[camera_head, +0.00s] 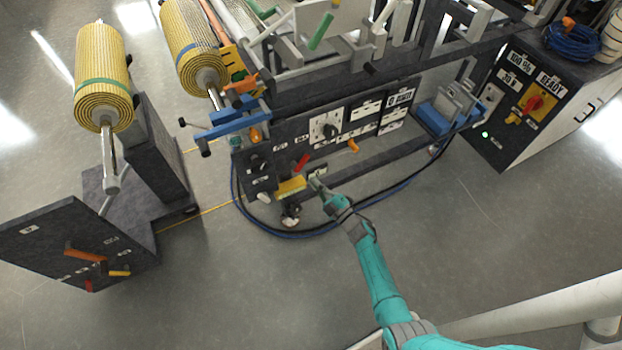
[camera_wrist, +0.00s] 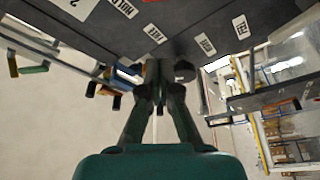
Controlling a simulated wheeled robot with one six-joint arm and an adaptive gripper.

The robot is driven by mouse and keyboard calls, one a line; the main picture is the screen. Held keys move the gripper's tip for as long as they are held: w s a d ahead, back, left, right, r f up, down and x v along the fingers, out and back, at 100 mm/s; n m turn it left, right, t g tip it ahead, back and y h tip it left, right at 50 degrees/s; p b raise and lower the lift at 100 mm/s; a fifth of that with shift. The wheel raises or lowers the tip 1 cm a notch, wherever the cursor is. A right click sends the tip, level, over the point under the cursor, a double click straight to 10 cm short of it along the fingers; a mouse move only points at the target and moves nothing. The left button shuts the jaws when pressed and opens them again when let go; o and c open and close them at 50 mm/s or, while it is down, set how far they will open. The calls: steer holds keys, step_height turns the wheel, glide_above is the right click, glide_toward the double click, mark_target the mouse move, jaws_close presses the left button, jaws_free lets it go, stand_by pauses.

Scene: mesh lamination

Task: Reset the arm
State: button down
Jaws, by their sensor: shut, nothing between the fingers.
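My gripper (camera_head: 314,182) is at the end of my teal arm, which reaches up from the bottom of the head view. It is at the lower front of the dark machine (camera_head: 285,148), close to a yellow block (camera_head: 291,187) and a red handle (camera_head: 302,163). In the wrist view my gripper (camera_wrist: 158,68) has its fingers together with nothing between them, just below the labelled dark panel (camera_wrist: 150,25). I cannot tell whether the fingertips touch the panel.
Two yellow mesh rolls (camera_head: 103,85) (camera_head: 190,45) are at the upper left. A control cabinet (camera_head: 520,105) with a red knob is at right. Blue and black cables (camera_head: 330,232) lie below the machine. The floor in front is clear.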

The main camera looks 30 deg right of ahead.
stand_by(0.5)
steer(key=s+a+r+m+g+h, duration=0.15)
steer(key=s+a+m, duration=0.25)
steer(key=s, duration=0.9)
steer(key=s+a+r+m+t+h, duration=0.1)
steer(key=s+a+m+h, duration=0.2)
steer(key=s, duration=0.9)
steer(key=s+a+r+m+g, duration=0.1)
steer(key=s+r+m+g, duration=0.3)
steer(key=s+r, duration=1.7)
steer(key=m, duration=0.2)
steer(key=shift+a+r+m+h, duration=0.2)
steer(key=shift+a+m+h, duration=0.15)
steer(key=shift+m, duration=0.05)
